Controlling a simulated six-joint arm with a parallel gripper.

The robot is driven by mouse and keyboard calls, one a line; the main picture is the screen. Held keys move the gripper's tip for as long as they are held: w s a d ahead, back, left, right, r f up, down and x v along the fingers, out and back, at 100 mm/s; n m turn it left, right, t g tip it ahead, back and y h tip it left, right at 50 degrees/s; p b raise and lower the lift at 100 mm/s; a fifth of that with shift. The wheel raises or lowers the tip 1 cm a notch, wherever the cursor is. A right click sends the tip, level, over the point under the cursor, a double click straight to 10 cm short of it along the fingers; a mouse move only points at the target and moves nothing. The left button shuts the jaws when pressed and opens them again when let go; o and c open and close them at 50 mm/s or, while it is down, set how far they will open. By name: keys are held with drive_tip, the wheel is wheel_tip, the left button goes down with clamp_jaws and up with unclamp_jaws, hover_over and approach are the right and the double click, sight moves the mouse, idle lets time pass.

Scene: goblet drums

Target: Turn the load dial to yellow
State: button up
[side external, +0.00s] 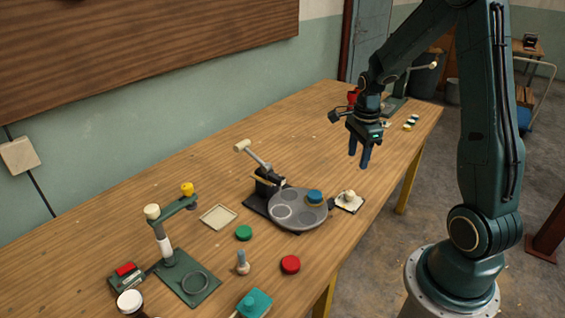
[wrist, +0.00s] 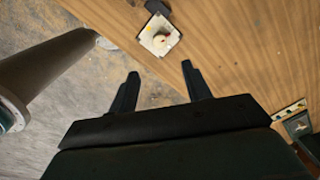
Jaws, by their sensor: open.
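What looks like the load dial, a cream round knob (side external: 348,195) on a pale square plate, sits near the table's front edge, right of the grey turntable. In the wrist view the dial (wrist: 160,41) is beyond my fingertips, near the top, with small marks on its plate; which colour it points to is too small to tell. My gripper (side external: 359,160) hangs above the table, behind and above the dial, fingers pointing down. It is open and empty, apart from the dial; both fingers show in the wrist view (wrist: 160,71).
The grey turntable (side external: 283,212) carries a blue piece (side external: 314,196) and has a lever press (side external: 266,180) behind it. A green stand (side external: 188,285) is further left. Table between gripper and wall is clear.

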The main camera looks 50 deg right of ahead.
sight(351, 192)
drive_tip(key=shift+w+d+f, duration=0.1)
drive_tip(key=shift+f, duration=3.2)
drive_tip(key=shift+w+d+f, duration=0.1)
drive_tip(key=shift+f, duration=3.2)
drive_tip(key=shift+c, duration=0.2)
drive_tip(key=c, duration=1)
